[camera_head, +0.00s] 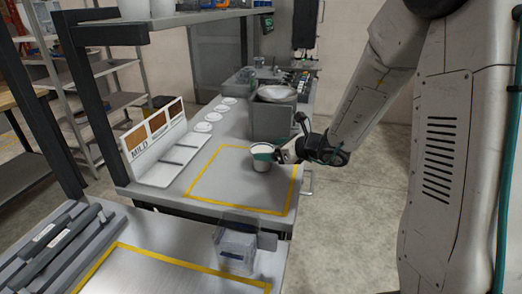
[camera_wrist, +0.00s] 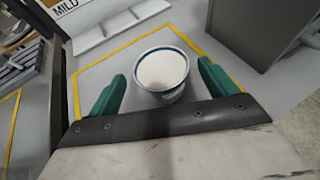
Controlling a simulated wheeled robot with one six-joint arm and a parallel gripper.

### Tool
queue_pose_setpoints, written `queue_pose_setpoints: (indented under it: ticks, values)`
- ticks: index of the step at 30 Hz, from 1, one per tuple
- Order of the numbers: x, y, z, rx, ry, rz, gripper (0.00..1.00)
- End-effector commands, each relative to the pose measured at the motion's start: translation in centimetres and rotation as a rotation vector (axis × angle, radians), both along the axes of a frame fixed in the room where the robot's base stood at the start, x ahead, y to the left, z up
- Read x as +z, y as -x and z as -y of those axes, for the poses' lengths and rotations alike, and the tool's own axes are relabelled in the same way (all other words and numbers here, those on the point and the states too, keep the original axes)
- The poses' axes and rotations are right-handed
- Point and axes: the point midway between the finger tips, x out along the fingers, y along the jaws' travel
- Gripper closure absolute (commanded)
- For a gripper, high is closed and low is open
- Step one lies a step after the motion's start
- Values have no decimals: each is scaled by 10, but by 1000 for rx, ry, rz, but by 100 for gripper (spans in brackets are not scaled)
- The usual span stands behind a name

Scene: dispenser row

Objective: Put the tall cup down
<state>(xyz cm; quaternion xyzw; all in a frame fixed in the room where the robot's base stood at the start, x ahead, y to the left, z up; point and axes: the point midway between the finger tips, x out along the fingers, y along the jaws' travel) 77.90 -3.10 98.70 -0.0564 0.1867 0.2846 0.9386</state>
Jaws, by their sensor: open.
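The tall cup (camera_head: 262,165) is white with a dark band near its rim. It stands upright on the grey counter, inside the yellow-taped area (camera_head: 220,190). In the wrist view the cup (camera_wrist: 162,72) is seen from above and looks empty. My gripper (camera_head: 275,153) reaches in from the right at the cup. In the wrist view its green fingers (camera_wrist: 160,88) are open, one on each side of the cup, with visible gaps between them and its wall. The cup's lower part is partly hidden behind the gripper's palm in the wrist view.
A rack marked MILD (camera_head: 160,150) stands left of the taped area. Several white discs (camera_head: 203,127) lie behind it. A grey box-shaped unit (camera_head: 272,115) stands behind the cup. A clear container (camera_head: 237,248) sits on the nearer counter. The taped area around the cup is clear.

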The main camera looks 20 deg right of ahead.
Motion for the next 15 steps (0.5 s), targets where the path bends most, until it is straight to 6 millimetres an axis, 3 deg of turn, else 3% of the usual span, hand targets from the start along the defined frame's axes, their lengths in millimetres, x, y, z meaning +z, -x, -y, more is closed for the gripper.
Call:
queue_pose_setpoints:
  ticks: [6,15]
  values:
    - [17,33,23,-3,1,2,16]
    - [25,50,32,4,3,1,16]
